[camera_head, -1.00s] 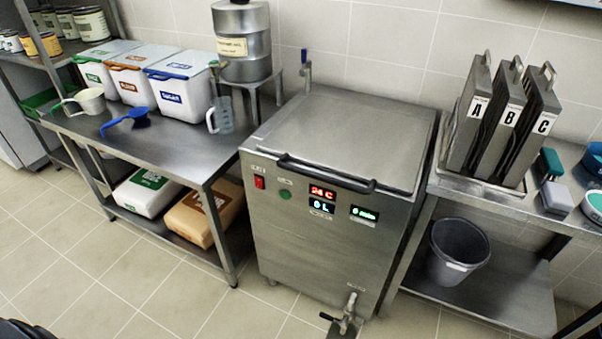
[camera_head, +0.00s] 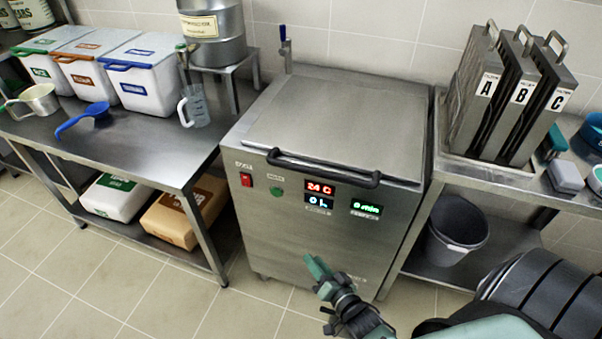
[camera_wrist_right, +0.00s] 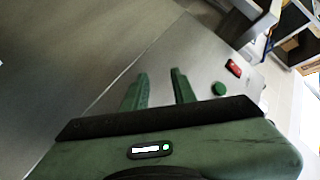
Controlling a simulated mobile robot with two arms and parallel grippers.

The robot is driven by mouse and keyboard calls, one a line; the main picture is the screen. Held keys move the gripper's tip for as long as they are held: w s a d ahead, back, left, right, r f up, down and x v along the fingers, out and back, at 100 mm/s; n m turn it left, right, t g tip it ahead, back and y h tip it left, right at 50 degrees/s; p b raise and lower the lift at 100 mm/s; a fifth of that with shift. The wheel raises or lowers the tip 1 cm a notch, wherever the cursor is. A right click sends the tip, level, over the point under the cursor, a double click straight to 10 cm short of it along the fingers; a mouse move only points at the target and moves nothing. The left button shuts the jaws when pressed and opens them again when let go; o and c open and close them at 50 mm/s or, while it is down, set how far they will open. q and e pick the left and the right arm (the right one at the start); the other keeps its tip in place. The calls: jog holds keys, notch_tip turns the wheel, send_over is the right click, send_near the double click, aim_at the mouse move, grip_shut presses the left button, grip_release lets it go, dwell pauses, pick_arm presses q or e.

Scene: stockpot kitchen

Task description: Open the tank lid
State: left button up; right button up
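The steel tank (camera_head: 310,230) stands in the middle of the head view. Its lid (camera_head: 340,115) lies flat and closed on top. A black bar handle (camera_head: 322,168) runs along the lid's front edge. My right gripper (camera_head: 316,268) is in front of the tank's lower front, below the handle and apart from it. In the right wrist view its two green fingers (camera_wrist_right: 160,85) are spread with nothing between them. The tank's red switch (camera_wrist_right: 234,67) and green button (camera_wrist_right: 218,89) show beyond them; the handle is not visible there. My left gripper is not in view.
At left, a steel table (camera_head: 150,140) holds lidded bins, scoops and a jug (camera_head: 194,106). At right, a rack table holds plates marked A, B and C (camera_head: 510,100). A grey bucket (camera_head: 455,240) sits on its lower shelf. A blue-handled tap (camera_head: 285,50) rises behind the tank.

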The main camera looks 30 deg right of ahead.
notch_tip(320, 180, up, 9)
jog(key=w+d+m+t, duration=0.2)
jog(key=w+t, duration=0.1)
jog(key=m+t, duration=0.2)
jog(key=t, duration=0.2)
send_near(310, 174)
jog(key=w, duration=0.3)
jog(key=shift+y, duration=0.3)
jog(key=x, duration=0.4)
jog(key=b+x, duration=0.1)
jog(key=x, duration=0.1)
jog(key=shift+w+d+r, duration=0.15)
jog(key=shift+d+r, duration=0.2)
jog(key=shift+r, duration=0.1)
jog(key=shift+w+r, duration=0.25)
jog(key=shift+w, duration=0.35)
grip_shut()
jog(key=shift+f, duration=0.1)
